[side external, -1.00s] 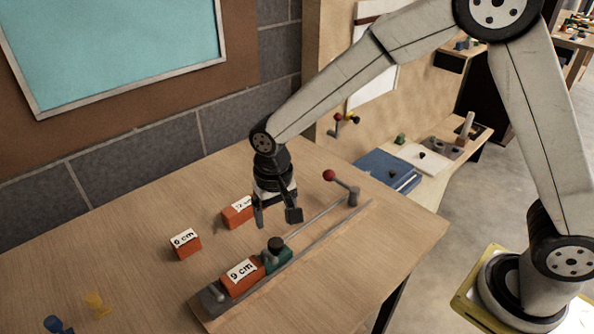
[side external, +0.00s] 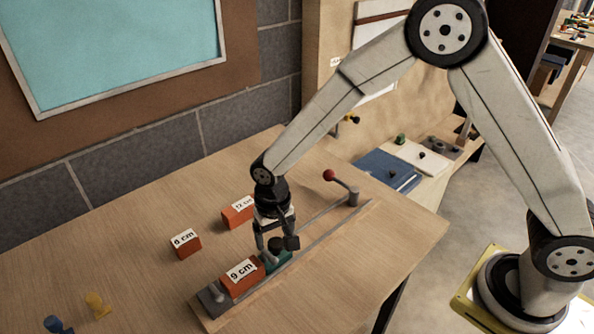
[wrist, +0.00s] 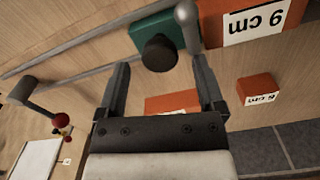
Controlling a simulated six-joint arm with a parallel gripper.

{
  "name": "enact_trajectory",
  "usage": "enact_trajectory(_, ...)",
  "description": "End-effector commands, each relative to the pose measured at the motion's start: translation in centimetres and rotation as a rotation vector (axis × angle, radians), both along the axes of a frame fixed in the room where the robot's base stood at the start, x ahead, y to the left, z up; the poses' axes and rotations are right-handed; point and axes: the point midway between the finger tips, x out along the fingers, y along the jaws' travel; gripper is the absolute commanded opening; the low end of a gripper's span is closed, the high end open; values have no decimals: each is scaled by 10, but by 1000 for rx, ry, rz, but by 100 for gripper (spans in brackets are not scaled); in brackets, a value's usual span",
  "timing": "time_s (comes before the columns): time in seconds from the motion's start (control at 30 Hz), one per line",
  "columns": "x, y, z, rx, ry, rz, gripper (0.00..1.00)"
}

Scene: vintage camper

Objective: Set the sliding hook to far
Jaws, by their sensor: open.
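A small green block (side external: 282,261) with a dark round knob (wrist: 159,53) on top sits on the rail board (side external: 330,235). I take it for the sliding hook; a grey bent rod (wrist: 188,25) shows beside it in the wrist view. The orange 9 cm block (side external: 240,276) sits against its near-end side. My gripper (side external: 275,242) is open and empty just above the green block, fingers pointing down. In the wrist view the knob lies between and slightly beyond my fingertips (wrist: 158,66). My gripper partly hides the knob in the side view.
A red-balled lever (side external: 330,175) stands at the rail's far end. Orange 12 cm (side external: 236,213) and 6 cm (side external: 185,245) blocks lie on the table beside the rail. Yellow (side external: 97,304) and blue (side external: 56,325) pieces are at the front left. The rail between green block and lever looks clear.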

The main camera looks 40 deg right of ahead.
Motion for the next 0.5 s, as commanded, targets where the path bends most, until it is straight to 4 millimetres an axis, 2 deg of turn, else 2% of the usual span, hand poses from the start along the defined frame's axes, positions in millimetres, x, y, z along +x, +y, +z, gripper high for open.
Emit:
enact_trajectory(0.2,0,0,-12,0,0,0,87)
enact_trajectory(0.5,0,0,-13,0,-1,0,87)
